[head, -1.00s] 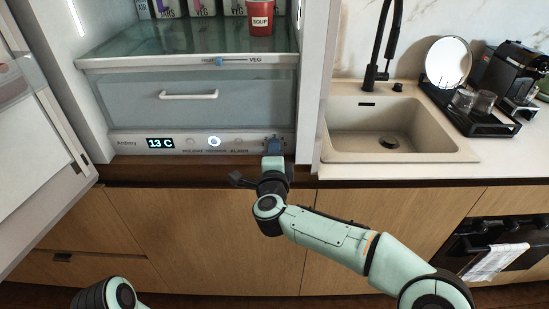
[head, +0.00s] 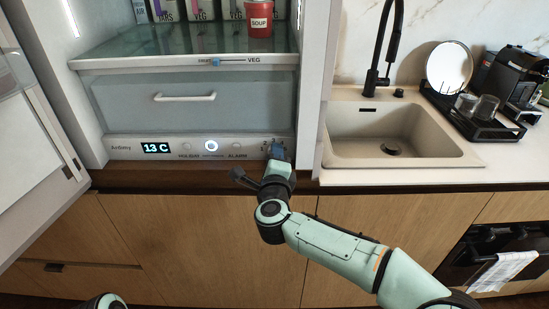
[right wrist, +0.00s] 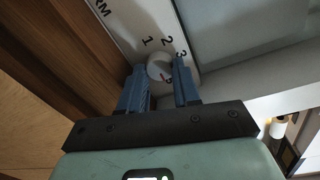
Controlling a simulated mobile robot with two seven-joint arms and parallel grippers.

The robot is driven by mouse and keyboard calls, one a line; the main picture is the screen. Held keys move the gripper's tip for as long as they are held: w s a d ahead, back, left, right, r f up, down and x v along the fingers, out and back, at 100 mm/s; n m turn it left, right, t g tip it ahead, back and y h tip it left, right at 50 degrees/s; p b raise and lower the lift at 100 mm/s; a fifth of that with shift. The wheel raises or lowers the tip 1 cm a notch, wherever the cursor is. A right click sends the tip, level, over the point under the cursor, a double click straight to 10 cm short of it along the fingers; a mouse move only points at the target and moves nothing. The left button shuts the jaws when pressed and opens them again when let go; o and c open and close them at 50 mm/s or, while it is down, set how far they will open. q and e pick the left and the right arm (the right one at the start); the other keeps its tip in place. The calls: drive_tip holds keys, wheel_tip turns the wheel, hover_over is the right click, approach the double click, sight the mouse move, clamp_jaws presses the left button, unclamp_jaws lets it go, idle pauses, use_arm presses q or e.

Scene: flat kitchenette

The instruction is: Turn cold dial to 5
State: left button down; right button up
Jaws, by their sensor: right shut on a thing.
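In the head view my right gripper (head: 278,151) is at the strip's right end and hides the knob. My left gripper is out of view.
The control strip (head: 228,146) has a lit display (head: 157,148) reading 13 C. Above it are a drawer (head: 187,110) and a glass shelf with a red soup cup (head: 259,20). The open fridge door (head: 25,120) is left; a sink (head: 385,135) is right.

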drive_tip(key=o, duration=1.1)
drive_tip(key=shift+c, duration=0.2)
drive_tip(key=shift+a+f, duration=0.1)
drive_tip(key=shift+f, duration=0.05)
